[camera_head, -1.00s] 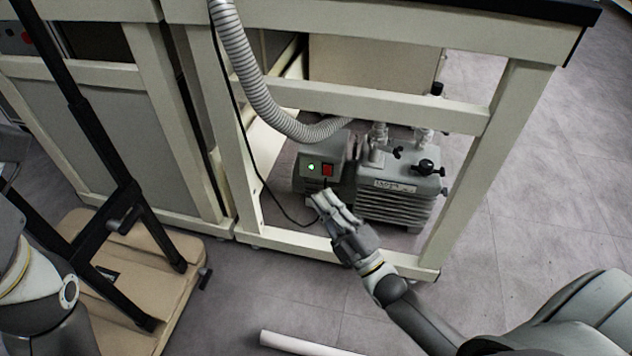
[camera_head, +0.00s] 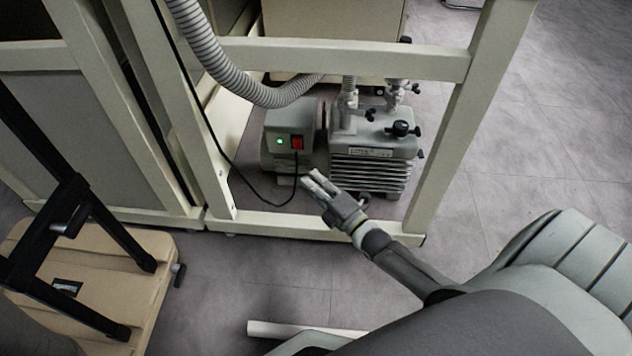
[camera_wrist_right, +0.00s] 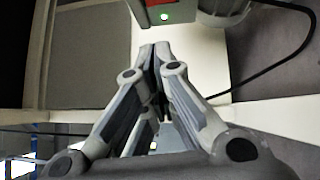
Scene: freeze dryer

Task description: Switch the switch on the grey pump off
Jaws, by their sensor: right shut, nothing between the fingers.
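The grey pump (camera_head: 370,150) stands on the floor inside the cream frame, with a box-shaped motor end at its left. A red switch (camera_head: 297,143) sits on that box beside a lit green lamp (camera_head: 280,141). In the right wrist view the green lamp (camera_wrist_right: 164,16) shows at the top edge, with only a bit of red beside it. My right gripper (camera_head: 309,178) is shut and empty, below and slightly right of the switch, apart from it in the head view. Its closed fingertips (camera_wrist_right: 154,46) point toward the pump box. My left gripper is not in view.
A cream frame post (camera_head: 455,130) stands right of the pump and a lower rail (camera_head: 300,226) runs in front. A black cable (camera_head: 240,178) and a ribbed hose (camera_head: 215,65) hang at the left.

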